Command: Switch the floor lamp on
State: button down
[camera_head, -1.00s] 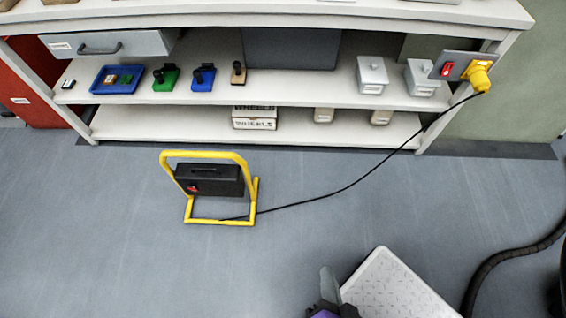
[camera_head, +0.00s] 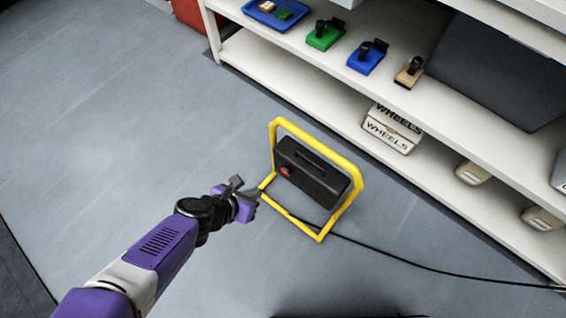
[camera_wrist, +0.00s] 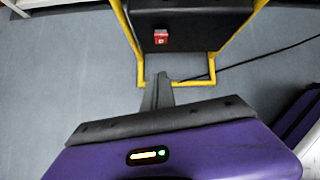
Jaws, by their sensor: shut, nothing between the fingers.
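The floor lamp (camera_head: 312,172) is a black box in a yellow tube frame standing on the grey floor. A small red switch (camera_head: 284,171) sits low on its face; it also shows in the wrist view (camera_wrist: 161,37). In the wrist view the lamp's face is partly cut off by the top edge. My gripper (camera_head: 257,190) is just left of the lamp frame in the head view, with its fingers together and nothing between them. In the wrist view the fingertips (camera_wrist: 158,78) lie below the switch, near the frame's bottom bar. I cannot tell whether they touch the frame.
A black cable (camera_head: 430,267) runs from the lamp to the right across the floor.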

jog(key=shift+m, duration=1.1)
jog(key=shift+f, duration=0.15)
jog(key=w+d+f+b, duration=0.6)
jog(key=w, duration=0.1)
jog(key=shift+w+b, duration=0.25)
jog(key=shift+b, duration=0.05)
jog(key=shift+r, duration=0.1)
